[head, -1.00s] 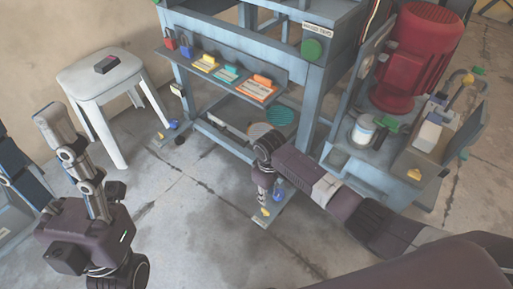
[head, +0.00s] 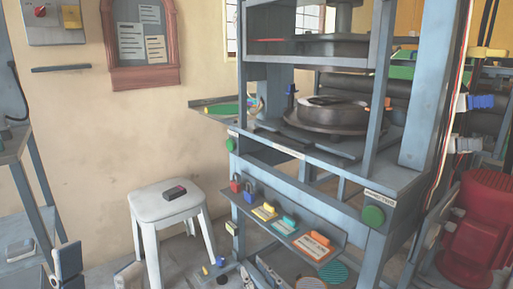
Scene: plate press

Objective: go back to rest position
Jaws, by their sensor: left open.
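The tip of my left gripper (head: 62,265) shows at the bottom left edge of the head view, open, with nothing seen between its fingers. Most of it is cut off by the frame. A pale piece of my left arm shows at the bottom edge to its right. My right gripper is out of view. The large blue-grey press (head: 405,90) stands at the right, with a dark round plate (head: 330,115) on its bed.
A sloped shelf (head: 327,228) on the press front holds padlocks and coloured tags. A red motor (head: 480,225) is at the right. A grey bench (head: 35,243) stands at far left.

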